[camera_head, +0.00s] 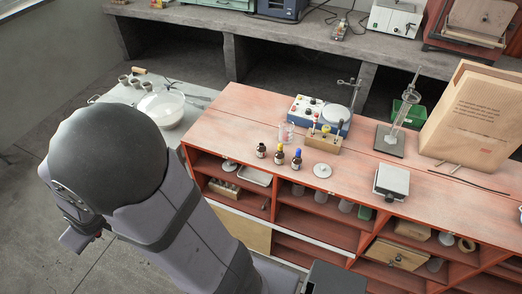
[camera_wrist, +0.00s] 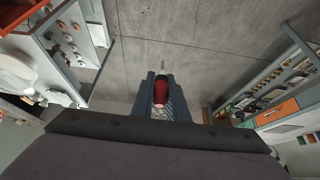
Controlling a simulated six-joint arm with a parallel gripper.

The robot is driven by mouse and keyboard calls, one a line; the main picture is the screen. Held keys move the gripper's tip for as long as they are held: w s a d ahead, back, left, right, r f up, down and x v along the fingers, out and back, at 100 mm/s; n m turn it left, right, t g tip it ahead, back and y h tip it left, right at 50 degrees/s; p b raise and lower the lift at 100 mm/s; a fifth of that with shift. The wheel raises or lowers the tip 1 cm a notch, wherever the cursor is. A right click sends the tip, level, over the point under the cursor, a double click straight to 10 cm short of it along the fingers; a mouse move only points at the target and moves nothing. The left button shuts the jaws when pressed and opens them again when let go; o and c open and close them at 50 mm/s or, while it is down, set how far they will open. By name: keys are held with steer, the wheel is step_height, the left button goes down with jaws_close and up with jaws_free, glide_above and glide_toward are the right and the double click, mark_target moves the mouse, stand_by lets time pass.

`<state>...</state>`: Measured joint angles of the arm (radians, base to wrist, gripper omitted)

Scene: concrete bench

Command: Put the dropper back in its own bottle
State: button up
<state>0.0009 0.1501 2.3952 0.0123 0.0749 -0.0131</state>
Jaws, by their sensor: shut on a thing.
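My gripper (camera_wrist: 161,88) is shut on a dropper with a red bulb (camera_wrist: 161,93), seen in the wrist view; its thin pale tip points away from the wrist. In the head view my gripper (camera_head: 76,240) is at the lower left, beyond the bench's left end and well away from the bottles; the dropper is mostly hidden there. Three small dark bottles with pale labels stand in a row on the red bench. The left bottle (camera_head: 261,150) shows no coloured bulb. The middle bottle (camera_head: 280,154) has a yellow top and the right bottle (camera_head: 296,158) a blue one.
Behind the bottles are a glass beaker (camera_head: 287,132), a wooden rack (camera_head: 323,141) with coloured tops and a blue instrument (camera_head: 312,109). A white disc (camera_head: 322,170) lies right of them, then a scale (camera_head: 391,182). The bench's left front top is clear.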

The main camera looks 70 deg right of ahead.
steer(key=shift+d, duration=0.15)
stand_by(0.3)
steer(key=d+f+m+g+h+b, duration=0.25)
steer(key=d+m+h+b, duration=0.55)
steer(key=d, duration=2.3)
steer(key=s+d+m+g+b, duration=0.1)
steer(key=s+d+m, duration=0.3)
steer(key=s+d, duration=0.3)
steer(key=s+d+m+g+y+b, duration=0.1)
steer(key=s+d+m, duration=0.3)
steer(key=s+d, duration=0.4)
steer(key=s+d+f+m+g+y+b, duration=0.1)
steer(key=s+d+m+g+b, duration=0.1)
steer(key=s+d, duration=0.5)
steer(key=shift+s+d+m+g, duration=0.25)
steer(key=shift+d+m, duration=0.15)
steer(key=shift+m, duration=0.25)
steer(key=shift+s+d+m+g, duration=0.2)
steer(key=shift+d+m, duration=0.15)
steer(key=shift+m, duration=0.3)
steer(key=shift+s+d, duration=0.25)
steer(key=shift+s, duration=0.15)
steer(key=shift+f, duration=0.15)
